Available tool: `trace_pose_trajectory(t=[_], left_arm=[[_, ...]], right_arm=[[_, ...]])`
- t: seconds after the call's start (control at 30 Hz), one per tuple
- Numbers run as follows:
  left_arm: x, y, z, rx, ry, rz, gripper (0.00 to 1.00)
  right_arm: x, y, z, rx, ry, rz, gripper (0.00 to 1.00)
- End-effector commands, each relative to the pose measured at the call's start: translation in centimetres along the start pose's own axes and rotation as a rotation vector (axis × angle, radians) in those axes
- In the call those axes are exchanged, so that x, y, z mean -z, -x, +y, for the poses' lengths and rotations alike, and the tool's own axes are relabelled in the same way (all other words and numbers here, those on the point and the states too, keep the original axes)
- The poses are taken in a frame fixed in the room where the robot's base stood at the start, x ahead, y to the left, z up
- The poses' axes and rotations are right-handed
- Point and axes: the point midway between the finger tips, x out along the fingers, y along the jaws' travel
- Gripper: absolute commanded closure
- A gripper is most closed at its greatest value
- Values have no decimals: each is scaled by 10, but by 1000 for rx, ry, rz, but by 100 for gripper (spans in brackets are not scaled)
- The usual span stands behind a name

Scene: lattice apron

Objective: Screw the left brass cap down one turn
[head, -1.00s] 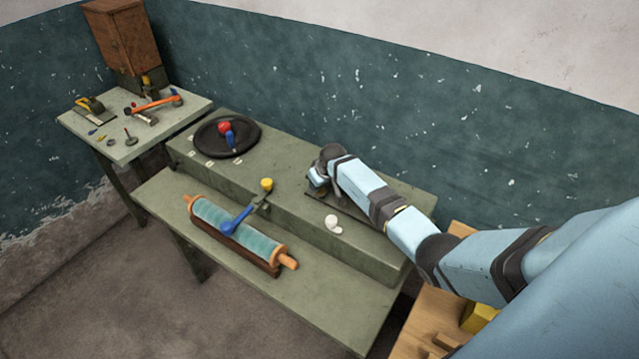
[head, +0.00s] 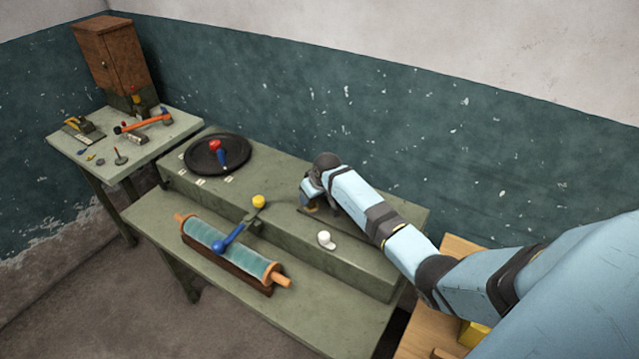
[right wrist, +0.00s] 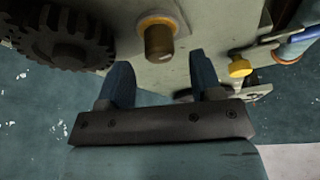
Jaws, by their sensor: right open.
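In the right wrist view a brass cap (right wrist: 158,42) with an orange-gold ring at its base stands out from a pale surface. My right gripper (right wrist: 161,70) is open; its two dark blue fingers point towards the cap, one to each side of it, with gaps between. I see nothing held between them. In the head view my right gripper (head: 310,200) is over the raised back part of the green bench (head: 345,318), and the arm hides most of what lies behind it. I cannot tell the cap apart there. My left gripper is out of view.
A dark toothed wheel (right wrist: 62,42) is left of the cap in the wrist view, and a yellow knob (right wrist: 240,68) is to the right. On the bench are a white knob (head: 325,240), a roller (head: 232,250) with a blue handle, and a black round plate (head: 236,155).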

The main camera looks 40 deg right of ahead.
Motion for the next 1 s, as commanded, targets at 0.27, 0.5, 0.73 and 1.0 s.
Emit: trace_pose_trajectory(t=[0.27, 0.5, 0.73, 1.0], left_arm=[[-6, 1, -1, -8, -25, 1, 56], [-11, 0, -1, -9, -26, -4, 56], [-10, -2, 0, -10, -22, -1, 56], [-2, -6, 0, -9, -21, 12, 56]], right_arm=[[0, 64, 0, 0, 0, 4, 41], [0, 99, 0, 0, 0, 1, 41], [0, 107, 0, 0, 0, -1, 41], [0, 107, 0, -1, 0, -1, 41]])
